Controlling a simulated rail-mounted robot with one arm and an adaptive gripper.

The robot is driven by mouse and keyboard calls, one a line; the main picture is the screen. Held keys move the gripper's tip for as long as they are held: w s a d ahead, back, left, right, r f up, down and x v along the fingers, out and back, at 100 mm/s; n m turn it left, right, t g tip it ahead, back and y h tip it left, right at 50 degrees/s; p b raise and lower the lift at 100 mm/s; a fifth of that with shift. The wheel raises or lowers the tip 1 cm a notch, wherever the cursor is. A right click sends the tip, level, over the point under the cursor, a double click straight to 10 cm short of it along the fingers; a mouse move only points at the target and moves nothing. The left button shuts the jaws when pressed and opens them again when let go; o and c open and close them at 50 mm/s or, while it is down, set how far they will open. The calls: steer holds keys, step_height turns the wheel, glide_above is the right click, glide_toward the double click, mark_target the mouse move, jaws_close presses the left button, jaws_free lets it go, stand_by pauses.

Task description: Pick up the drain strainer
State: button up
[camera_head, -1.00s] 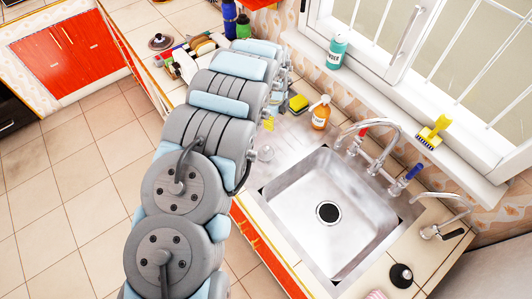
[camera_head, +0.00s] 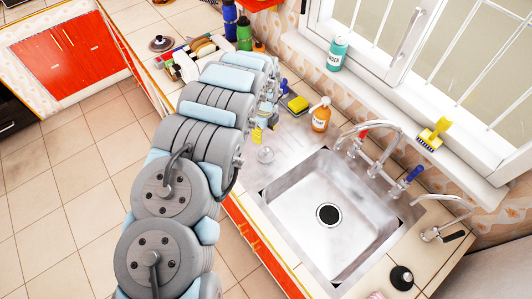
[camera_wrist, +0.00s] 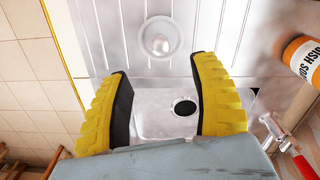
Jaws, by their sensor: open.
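The drain strainer looks like the small shiny round piece on the steel drainboard (camera_head: 290,140), left of the sink. In the wrist view the strainer (camera_wrist: 160,37) lies at top centre, beyond the fingertips and roughly in line with the gap between them. My gripper (camera_wrist: 160,72) is open, with two yellow ribbed fingers with dark inner pads, and nothing is between them. In the head view my arm hides most of the gripper; a yellow finger shows just above and left of the strainer.
The steel sink (camera_head: 300,220) with a dark drain hole (camera_head: 328,215) is to the right. An orange soap bottle (camera_head: 321,115) and a yellow sponge (camera_head: 295,103) stand behind the drainboard. Taps line the sink's back. A black round-based item (camera_head: 402,278) sits at front right.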

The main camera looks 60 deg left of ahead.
mark_target(266, 148)
steer(key=shift+f+p, duration=0.3)
steer(key=shift+f, duration=2.8)
steer(key=shift+f, duration=0.1)
steer(key=shift+w+d+f, duration=0.1)
steer(key=shift+f, duration=0.5)
steer(key=shift+w+d+f, duration=0.1)
steer(key=shift+f, duration=1.75)
jaws_close()
